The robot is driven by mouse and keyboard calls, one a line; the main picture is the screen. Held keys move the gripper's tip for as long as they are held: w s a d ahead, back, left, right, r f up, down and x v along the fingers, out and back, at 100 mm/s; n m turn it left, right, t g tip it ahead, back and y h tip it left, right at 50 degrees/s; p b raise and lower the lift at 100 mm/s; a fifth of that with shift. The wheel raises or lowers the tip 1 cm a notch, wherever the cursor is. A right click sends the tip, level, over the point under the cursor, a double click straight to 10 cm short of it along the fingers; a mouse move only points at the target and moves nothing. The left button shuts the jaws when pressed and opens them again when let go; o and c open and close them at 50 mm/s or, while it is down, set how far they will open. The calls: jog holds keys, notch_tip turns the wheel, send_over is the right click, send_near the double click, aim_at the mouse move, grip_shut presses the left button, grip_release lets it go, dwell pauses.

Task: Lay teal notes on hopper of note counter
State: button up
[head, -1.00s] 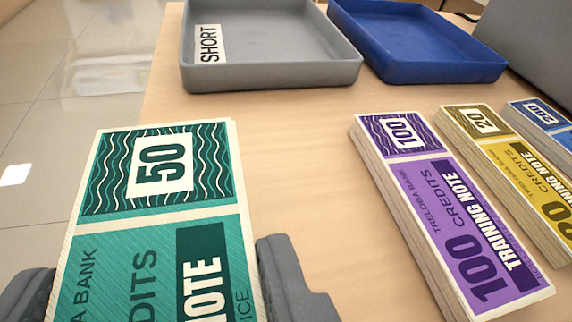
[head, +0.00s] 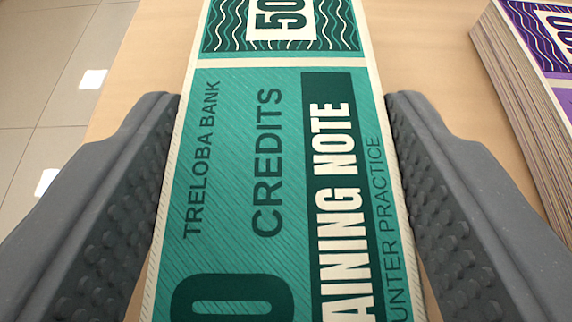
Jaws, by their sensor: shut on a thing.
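The teal notes (head: 240,160), a stack marked 50, fill the middle of the head view and run out of the top and bottom of the picture. My gripper (head: 285,120) has one grey ridged finger on each side of the stack and is shut on its long edges. The stack lies lengthwise between the fingers. The note counter and its hopper are not in view.
A stack of purple notes (head: 535,90) lies on the wooden counter (head: 430,50) at the right, apart from my right finger. Bare counter lies between them. The counter's left edge and tiled floor (head: 60,60) are at the left.

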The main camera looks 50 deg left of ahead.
jog(key=o, duration=1)
jog(key=p+v, duration=0.2)
jog(key=v, duration=1)
jog(key=shift+r+p, duration=0.15)
jog(key=shift+p, duration=0.2)
jog(key=shift+w+r, duration=0.1)
